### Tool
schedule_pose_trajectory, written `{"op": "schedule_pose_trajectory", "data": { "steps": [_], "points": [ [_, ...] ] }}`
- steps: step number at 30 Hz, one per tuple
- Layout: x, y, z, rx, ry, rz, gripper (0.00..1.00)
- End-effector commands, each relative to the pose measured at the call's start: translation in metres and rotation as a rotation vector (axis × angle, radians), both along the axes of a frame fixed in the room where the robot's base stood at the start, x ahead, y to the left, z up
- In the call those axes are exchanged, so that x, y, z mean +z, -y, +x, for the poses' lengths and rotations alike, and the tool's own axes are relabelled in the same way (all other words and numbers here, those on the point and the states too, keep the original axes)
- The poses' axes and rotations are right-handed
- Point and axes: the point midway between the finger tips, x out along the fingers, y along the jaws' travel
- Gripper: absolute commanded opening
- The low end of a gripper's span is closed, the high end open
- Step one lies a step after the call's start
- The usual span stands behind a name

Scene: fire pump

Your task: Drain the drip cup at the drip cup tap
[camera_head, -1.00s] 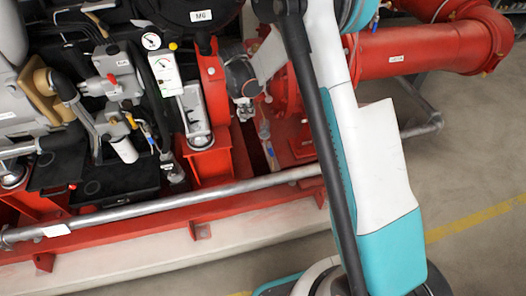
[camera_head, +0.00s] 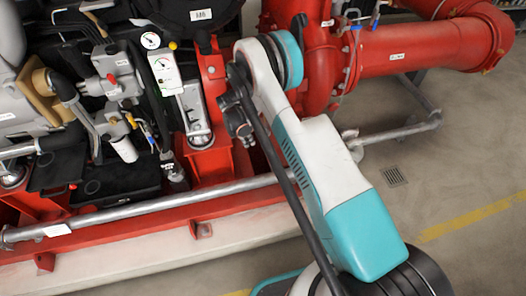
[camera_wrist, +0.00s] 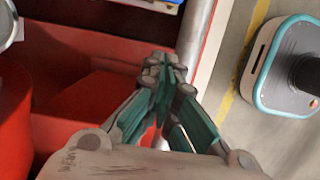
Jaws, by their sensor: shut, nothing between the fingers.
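My gripper (camera_wrist: 165,72) is shut and empty in the wrist view, its teal fingers meeting above the red base frame (camera_wrist: 75,115). Its tips appear in front of the silver pipe (camera_wrist: 198,35); whether they touch it cannot be told. In the head view the wrist end of my arm is by the red pump bracket, and the fingertips cannot be made out. I cannot surely identify the drip cup or its tap in either view. A small blue-handled valve (camera_head: 147,131) shows left of the bracket, and blue-handled fittings (camera_head: 350,18) show at the upper right.
The silver pipe (camera_head: 130,208) runs along the front of the red frame (camera_head: 95,232). A large red pipe (camera_head: 425,52) lies at the right. A gauge (camera_head: 151,40) stands upper left.

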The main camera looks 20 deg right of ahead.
Motion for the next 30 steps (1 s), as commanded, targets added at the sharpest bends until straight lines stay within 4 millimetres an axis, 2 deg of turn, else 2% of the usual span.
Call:
{"op": "schedule_pose_trajectory", "data": {
  "steps": [8, 14, 20, 29, 30],
  "points": [
    [-0.001, 0.000, 0.000, -0.001, 0.000, 0.000, 0.00],
    [-0.013, 0.003, 0.000, -0.002, 0.001, 0.000, 0.00],
    [-0.043, 0.010, 0.000, -0.003, 0.002, 0.000, 0.00],
    [-0.101, 0.025, 0.000, -0.002, 0.001, 0.000, 0.00],
    [-0.101, 0.032, 0.001, -0.005, 0.002, 0.000, 0.00]
  ]
}}
